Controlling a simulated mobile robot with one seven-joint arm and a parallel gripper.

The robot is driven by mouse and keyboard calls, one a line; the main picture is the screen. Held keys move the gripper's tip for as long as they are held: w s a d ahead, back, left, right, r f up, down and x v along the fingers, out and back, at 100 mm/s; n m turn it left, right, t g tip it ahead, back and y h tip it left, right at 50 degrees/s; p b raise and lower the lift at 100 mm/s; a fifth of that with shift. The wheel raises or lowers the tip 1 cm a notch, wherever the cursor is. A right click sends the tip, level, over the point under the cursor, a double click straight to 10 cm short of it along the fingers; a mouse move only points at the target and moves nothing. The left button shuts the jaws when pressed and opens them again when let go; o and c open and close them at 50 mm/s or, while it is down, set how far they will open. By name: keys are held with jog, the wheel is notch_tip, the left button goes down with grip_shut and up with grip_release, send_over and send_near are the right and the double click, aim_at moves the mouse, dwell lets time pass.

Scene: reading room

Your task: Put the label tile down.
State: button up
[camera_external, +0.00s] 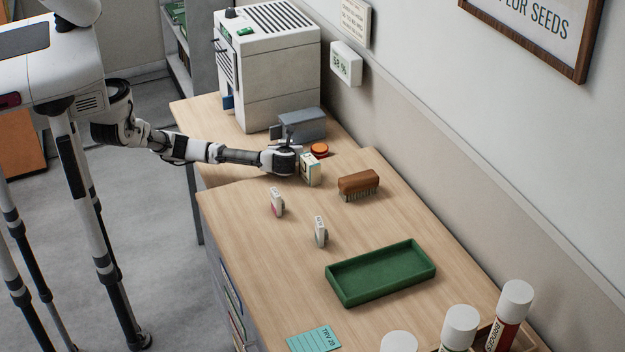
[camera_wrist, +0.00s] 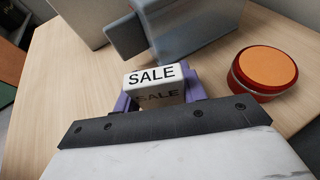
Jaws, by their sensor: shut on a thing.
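The label tile (camera_wrist: 152,80) is a small white block reading "SALE" in black. In the wrist view it sits between the purple fingers of my gripper (camera_wrist: 157,92), which is shut on it. Wood shows around it, but I cannot tell whether the tile touches the table. In the external view my gripper (camera_external: 290,161) is low over the far half of the table (camera_external: 240,215). A small white block (camera_external: 310,169) shows right at its front; I cannot tell if this is the held tile. Two other small white tiles stand nearer, a left one (camera_external: 277,203) and a right one (camera_external: 320,232).
An orange-topped red tin (camera_wrist: 263,72) and a grey device (camera_wrist: 190,32) are close to my gripper. A brown brush (camera_external: 358,184) lies to the right. A green tray (camera_external: 345,293) and teal card (camera_external: 314,340) are nearer. Wood around the two standing tiles is clear.

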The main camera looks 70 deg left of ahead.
jog(key=o, duration=1)
jog(key=shift+r, duration=0.1)
jog(key=shift+s+d+r, duration=0.1)
jog(key=shift+d, duration=0.25)
jog(key=v, duration=0.2)
jog(key=shift+s+d+r, duration=0.15)
jog(key=shift+d+r, duration=0.1)
jog(key=shift+r, duration=0.15)
jog(key=shift+a+r+p, duration=0.15)
jog(key=shift+r+p, duration=0.45)
jog(key=shift+r, duration=2.65)
